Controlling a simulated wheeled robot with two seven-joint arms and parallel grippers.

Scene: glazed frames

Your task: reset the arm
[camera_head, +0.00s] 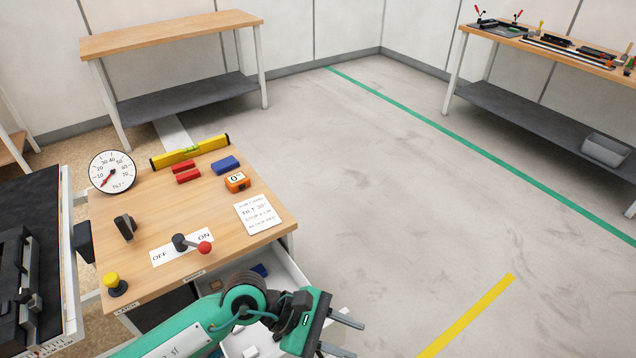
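My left arm, teal and black, comes in from the bottom left. Its gripper (341,335) is in front of the workbench's near right corner, beside the open drawer (287,275). Its two grey fingers are spread apart, with nothing seen between them. My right gripper is not in view. On the wooden workbench (150,205), a lever with a red knob (204,248) leans toward the ON end of a white OFF/ON plate (163,256). A round dial gauge (112,172) marked TILT stands at the back left, its red needle pointing to the lower left.
The bench also holds a yellow level (190,151), two red blocks (187,176), a blue block (226,164), an orange meter (237,182), a card (258,214), a black knob (125,227) and a yellow button (111,279). Open floor (400,190) lies to the right.

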